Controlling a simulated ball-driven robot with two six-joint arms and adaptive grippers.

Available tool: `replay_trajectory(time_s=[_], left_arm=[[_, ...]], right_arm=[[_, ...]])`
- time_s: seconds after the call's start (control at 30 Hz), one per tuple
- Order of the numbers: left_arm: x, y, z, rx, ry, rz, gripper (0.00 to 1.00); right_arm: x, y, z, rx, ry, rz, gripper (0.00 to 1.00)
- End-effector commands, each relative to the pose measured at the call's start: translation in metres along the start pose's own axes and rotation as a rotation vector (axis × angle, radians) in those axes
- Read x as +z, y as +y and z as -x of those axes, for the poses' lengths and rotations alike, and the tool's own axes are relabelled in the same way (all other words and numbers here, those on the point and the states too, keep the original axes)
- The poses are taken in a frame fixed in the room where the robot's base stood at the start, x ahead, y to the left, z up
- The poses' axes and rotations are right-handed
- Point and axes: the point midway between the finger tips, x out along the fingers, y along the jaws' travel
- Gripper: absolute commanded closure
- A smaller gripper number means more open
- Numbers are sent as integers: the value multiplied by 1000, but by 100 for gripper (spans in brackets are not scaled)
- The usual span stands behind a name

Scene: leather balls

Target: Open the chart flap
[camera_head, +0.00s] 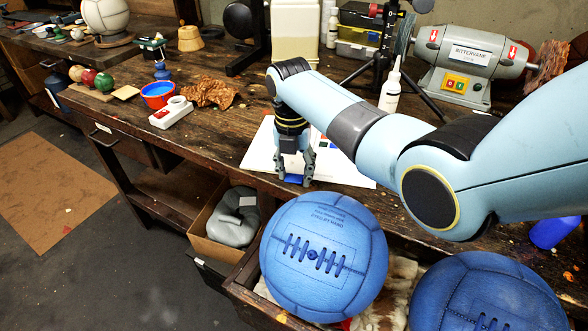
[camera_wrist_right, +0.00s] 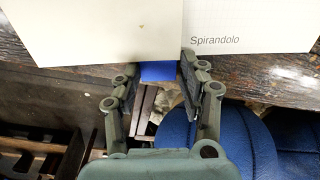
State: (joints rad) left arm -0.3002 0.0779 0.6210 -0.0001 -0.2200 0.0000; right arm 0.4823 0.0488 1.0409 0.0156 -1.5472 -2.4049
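The chart is a white sheet (camera_head: 345,174) lying near the front edge of the bench. In the right wrist view, a cream panel (camera_wrist_right: 95,32) lies beside a whiter panel (camera_wrist_right: 250,20) printed "Spirandolo". A blue tab (camera_head: 293,180) sticks out at the chart's front edge, and it also shows below the cream panel in the wrist view (camera_wrist_right: 158,71). My right gripper (camera_head: 295,176) points down at this edge, open. Its two fingers (camera_wrist_right: 161,80) stand apart on either side of the blue tab; I cannot tell whether they touch it. My left gripper is not in view.
Two blue leather balls (camera_head: 325,258) (camera_head: 487,292) sit in front of the bench, close to my right gripper. A white bottle (camera_head: 391,92) and a grinder (camera_head: 468,62) stand behind. A brown crumpled cloth (camera_head: 210,92) and a white-red block (camera_head: 171,112) lie to the left.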

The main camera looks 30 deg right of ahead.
Motion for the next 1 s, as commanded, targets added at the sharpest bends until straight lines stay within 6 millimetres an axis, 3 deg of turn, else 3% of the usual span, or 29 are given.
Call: replay_trajectory(time_s=[0.03, 0.27, 0.63, 1.0], left_arm=[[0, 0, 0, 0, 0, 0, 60], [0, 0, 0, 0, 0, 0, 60], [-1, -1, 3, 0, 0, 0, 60], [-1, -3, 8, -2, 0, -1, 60]], right_arm=[[0, 2, 1, 4, -1, 1, 72], [0, 2, 1, 6, -1, 1, 100], [0, 5, 7, -21, -2, 3, 100], [0, 17, 37, -249, -3, 5, 100]])
